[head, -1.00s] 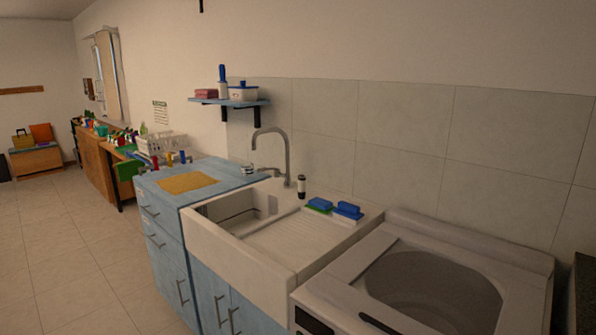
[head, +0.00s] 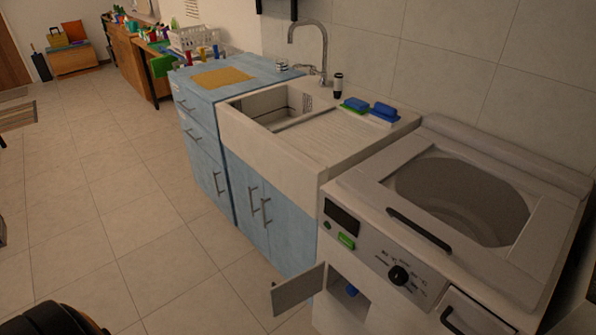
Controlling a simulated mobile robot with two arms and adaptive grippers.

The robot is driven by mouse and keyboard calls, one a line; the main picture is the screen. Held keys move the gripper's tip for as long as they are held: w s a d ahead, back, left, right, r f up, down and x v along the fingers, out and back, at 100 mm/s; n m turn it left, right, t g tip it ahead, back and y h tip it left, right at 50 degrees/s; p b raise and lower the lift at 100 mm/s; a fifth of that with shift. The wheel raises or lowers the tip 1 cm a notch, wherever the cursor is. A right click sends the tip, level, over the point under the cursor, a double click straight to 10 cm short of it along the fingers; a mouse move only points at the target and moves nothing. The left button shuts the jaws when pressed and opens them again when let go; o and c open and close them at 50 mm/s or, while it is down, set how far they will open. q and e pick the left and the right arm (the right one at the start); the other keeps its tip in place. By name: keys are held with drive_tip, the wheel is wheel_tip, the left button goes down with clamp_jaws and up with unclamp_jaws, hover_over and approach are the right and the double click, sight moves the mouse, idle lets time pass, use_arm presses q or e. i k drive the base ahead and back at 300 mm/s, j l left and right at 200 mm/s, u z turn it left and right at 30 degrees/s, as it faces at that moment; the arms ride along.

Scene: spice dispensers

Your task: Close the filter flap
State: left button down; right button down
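The filter flap (head: 299,291) is a small light panel low on the front of the white washing machine (head: 390,235). It stands open, swung out to the left of its square opening. A blue filter part (head: 352,290) shows inside the dark recess. Neither of my grippers shows in the head view. A dark rounded shape at the bottom left corner may be part of my own arm, but I cannot tell.
A control panel with a black knob (head: 398,275) sits above and right of the opening, with a drawer front (head: 470,318) at the lower right. The sink (head: 265,150) and blue cabinets (head: 262,205) stand left of the machine. The tiled floor (head: 130,215) in front is clear.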

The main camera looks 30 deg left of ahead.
sight(296, 289)
drive_tip(key=j+z, duration=0.1)
drive_tip(key=z, duration=0.3)
drive_tip(key=j+z, duration=0.15)
drive_tip(key=z, duration=0.2)
drive_tip(key=j+z, duration=0.2)
drive_tip(key=j, duration=0.25)
drive_tip(key=k+j+z, duration=0.15)
drive_tip(key=j, duration=0.25)
drive_tip(key=j+z, duration=0.2)
drive_tip(key=j, duration=0.25)
drive_tip(key=k+j+z, duration=0.15)
drive_tip(key=j, duration=0.25)
drive_tip(key=k+j+z, duration=0.2)
drive_tip(key=j, duration=0.2)
drive_tip(key=k+j, duration=0.1)
drive_tip(key=j, duration=0.25)
drive_tip(key=k+j, duration=0.1)
drive_tip(key=j, duration=0.3)
drive_tip(key=k+j, duration=0.1)
drive_tip(key=j, duration=0.25)
